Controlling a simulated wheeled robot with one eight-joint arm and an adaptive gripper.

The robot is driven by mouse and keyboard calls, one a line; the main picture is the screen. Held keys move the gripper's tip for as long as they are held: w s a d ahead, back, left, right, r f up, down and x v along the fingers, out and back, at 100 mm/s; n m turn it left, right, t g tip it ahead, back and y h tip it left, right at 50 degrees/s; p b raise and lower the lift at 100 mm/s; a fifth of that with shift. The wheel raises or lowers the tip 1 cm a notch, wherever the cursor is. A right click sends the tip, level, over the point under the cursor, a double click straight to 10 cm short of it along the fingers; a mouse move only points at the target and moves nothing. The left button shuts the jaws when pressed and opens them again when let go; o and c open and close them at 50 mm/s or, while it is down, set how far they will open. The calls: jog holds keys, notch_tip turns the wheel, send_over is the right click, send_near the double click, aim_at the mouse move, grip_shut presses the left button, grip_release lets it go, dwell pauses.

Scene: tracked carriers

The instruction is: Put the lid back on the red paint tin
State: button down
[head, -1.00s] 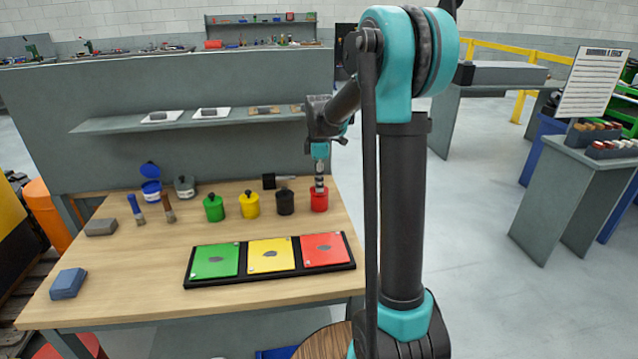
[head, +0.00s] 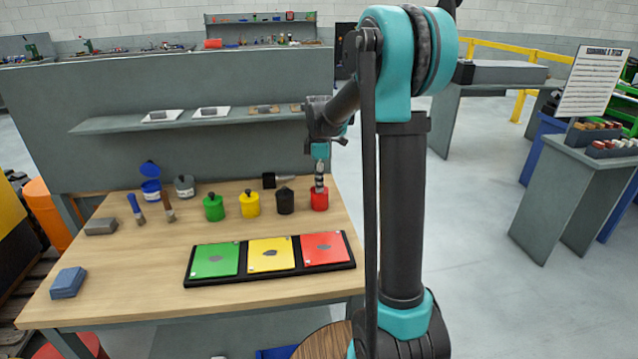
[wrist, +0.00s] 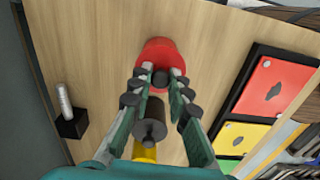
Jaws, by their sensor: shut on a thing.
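The red paint tin (head: 319,203) stands upright at the right end of the row of tins on the wooden bench. My gripper (head: 319,188) points down right at its top. In the wrist view my fingertips (wrist: 161,74) are closed on the dark knob (wrist: 160,80) of the red tin's lid, with the red tin (wrist: 157,50) around and beyond it. The lid's rim is partly hidden by the fingers, and I cannot tell whether it sits fully flat on the tin.
A black tin (head: 285,200), a yellow tin (head: 250,204) and a green tin (head: 213,208) stand to the left. A dark block with a handle (head: 275,181) lies behind. A black tray (head: 217,281) with green, yellow and red panels lies in front.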

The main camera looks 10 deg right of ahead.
jog(key=c, duration=0.9)
grip_release()
jog(key=shift+r, duration=3.5)
jog(key=shift+c, duration=0.5)
grip_shut()
